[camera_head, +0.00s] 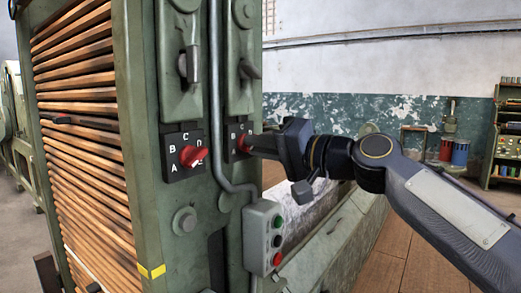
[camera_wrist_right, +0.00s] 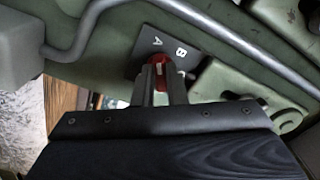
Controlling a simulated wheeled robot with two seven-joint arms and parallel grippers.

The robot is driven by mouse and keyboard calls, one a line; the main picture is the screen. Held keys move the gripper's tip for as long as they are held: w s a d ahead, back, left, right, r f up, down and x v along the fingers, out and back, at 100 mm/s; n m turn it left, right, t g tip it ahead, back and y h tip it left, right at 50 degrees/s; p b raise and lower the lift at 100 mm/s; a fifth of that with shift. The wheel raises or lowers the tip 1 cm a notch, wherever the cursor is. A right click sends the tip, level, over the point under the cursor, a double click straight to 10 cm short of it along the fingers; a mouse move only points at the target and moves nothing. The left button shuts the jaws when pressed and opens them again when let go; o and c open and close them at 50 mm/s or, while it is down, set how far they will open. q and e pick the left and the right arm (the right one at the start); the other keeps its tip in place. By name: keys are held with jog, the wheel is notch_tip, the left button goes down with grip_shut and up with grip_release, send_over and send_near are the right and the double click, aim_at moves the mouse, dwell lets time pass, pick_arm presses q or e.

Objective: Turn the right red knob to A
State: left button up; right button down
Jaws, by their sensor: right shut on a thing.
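The right red knob (camera_head: 243,142) sits on a dark plate (camera_head: 232,131) lettered B, C and D in the head view. My right gripper (camera_head: 252,144) reaches it from the right and is shut on it. In the right wrist view the red knob (camera_wrist_right: 186,62) shows between the fingertips of my right gripper (camera_wrist_right: 165,75), in front of the plate marked A and B (camera_wrist_right: 160,47). The fingers cover much of the knob, so its pointing direction cannot be told. The left red knob (camera_head: 192,156) is on its own plate, lettered A, B, C and D. My left gripper is not in view.
A grey control box (camera_head: 264,237) with green, black and red buttons hangs below the knobs. A grey conduit (camera_head: 216,120) runs down between the two plates. Lever handles (camera_head: 188,65) stand above. Wooden slats (camera_head: 75,100) fill the left side.

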jog(key=shift+f, duration=0.15)
jog(key=c, duration=1.5)
grip_release()
jog(key=shift+o, duration=0.2)
jog(key=b+v, duration=0.1)
jog(key=v, duration=0.6)
jog(key=shift+s+d, duration=0.25)
jog(key=shift+d, duration=0.05)
